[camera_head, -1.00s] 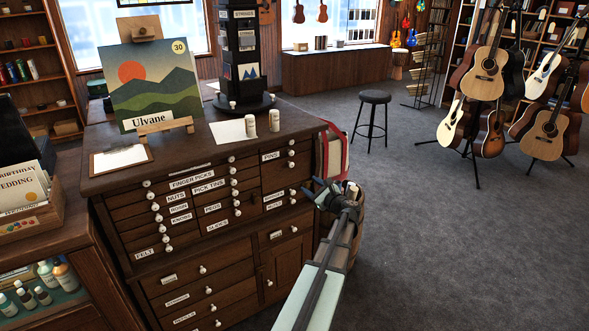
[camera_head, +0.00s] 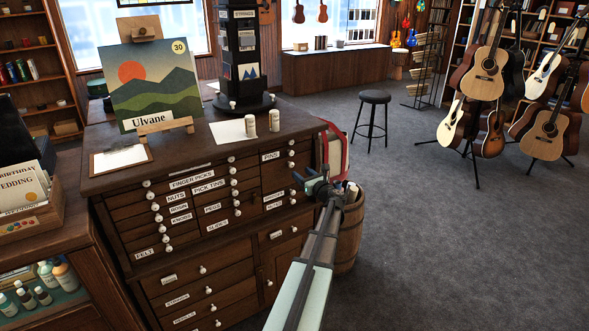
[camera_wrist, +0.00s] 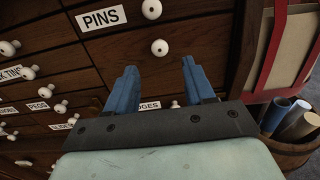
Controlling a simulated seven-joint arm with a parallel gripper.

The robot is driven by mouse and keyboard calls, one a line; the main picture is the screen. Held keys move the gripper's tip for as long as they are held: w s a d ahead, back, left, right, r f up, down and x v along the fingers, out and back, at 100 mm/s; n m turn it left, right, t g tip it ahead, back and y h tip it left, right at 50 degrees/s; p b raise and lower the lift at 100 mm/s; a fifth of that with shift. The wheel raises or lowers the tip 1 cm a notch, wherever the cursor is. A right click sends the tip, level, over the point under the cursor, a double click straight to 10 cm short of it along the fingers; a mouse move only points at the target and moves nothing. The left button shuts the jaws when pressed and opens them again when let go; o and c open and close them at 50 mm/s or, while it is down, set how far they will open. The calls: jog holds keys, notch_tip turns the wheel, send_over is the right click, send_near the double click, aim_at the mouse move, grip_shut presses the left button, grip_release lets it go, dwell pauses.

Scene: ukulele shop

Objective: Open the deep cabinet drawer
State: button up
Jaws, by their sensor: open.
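The dark wooden cabinet (camera_head: 130,205) has many small drawers with white knobs and labels. In its upper right column, the drawer labelled PINS (camera_head: 272,156) is at the top, and a taller plain front (camera_head: 273,178) lies below it. All drawers look shut. I cannot tell for sure which one is the deep drawer. My gripper (camera_head: 303,178) is open and empty at the cabinet's right front. In the wrist view, my blue fingers (camera_wrist: 160,75) point at the front below a white knob (camera_wrist: 159,47), apart from that knob. They partly hide a label ending in "DGES" (camera_wrist: 150,105).
A barrel (camera_head: 350,235) with rolled items stands right of the cabinet, close to my arm. A red-edged case or folder (camera_head: 335,152) is at the cabinet's right side. A stool (camera_head: 373,97) stands behind; the carpet (camera_head: 450,240) at right is clear.

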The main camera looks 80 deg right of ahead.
aim_at(292, 166)
jog(key=x, duration=0.6)
jog(key=shift+w+d, duration=0.2)
jog(key=shift+w, duration=0.05)
jog(key=shift+c, duration=0.4)
grip_shut()
